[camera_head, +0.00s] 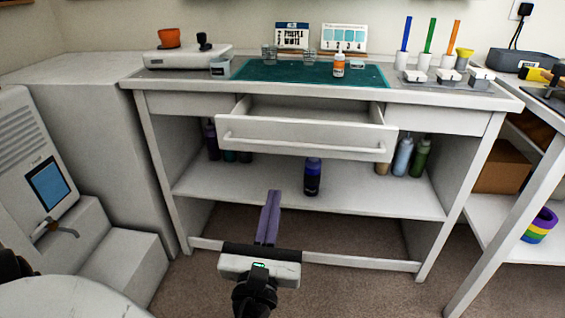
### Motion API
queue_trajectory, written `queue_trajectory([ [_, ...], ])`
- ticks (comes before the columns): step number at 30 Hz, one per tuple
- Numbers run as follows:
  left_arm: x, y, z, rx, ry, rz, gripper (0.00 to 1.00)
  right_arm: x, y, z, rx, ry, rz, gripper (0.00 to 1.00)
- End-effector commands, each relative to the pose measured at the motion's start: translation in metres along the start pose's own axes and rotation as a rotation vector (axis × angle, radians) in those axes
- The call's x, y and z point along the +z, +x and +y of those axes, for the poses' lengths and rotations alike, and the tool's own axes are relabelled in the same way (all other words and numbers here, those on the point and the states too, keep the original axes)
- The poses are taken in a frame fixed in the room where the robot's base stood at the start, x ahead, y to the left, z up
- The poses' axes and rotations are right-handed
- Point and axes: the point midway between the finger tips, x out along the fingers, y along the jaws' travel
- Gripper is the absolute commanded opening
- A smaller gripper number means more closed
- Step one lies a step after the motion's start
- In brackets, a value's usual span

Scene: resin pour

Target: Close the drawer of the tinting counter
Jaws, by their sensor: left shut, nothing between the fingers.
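The white tinting counter (456,112) stands ahead of me. Its middle drawer (300,136) is pulled out toward me, with a long bar handle across its front. The drawer's inside looks empty where I can see it. My right gripper is not in view.
A dark blue bottle (313,177) stands on the lower shelf (375,196), with several bottles behind. A green mat (270,71) with an orange-capped bottle (339,65) lies on the counter top. A white machine (40,170) stands left; another table (520,195) stands right.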

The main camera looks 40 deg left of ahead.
Motion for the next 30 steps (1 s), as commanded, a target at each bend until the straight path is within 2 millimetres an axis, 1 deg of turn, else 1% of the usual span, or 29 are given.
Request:
queue_trajectory([
  [6, 0.003, 0.042, 0.0, 0.001, -0.003, -0.004, 0.0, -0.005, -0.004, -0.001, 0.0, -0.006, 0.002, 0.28],
  [12, 0.002, 0.085, 0.0, 0.0, -0.003, -0.002, 0.0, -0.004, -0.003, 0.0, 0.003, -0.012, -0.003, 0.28],
  [15, 0.001, 0.102, -0.001, -0.001, -0.004, -0.001, 0.0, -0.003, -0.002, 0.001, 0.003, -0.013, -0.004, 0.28],
  [18, 0.0, 0.116, 0.0, -0.001, -0.004, 0.0, 0.0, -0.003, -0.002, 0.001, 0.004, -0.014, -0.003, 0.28],
  [21, 0.0, 0.125, 0.0, -0.001, -0.004, 0.002, 0.0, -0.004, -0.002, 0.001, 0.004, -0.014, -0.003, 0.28],
  [24, -0.001, 0.13, -0.001, -0.002, -0.005, 0.003, 0.0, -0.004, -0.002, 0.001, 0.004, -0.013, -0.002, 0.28],
  [30, -0.001, 0.131, 0.0, -0.002, -0.005, 0.004, 0.0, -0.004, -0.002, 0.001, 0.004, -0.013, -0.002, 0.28],
])
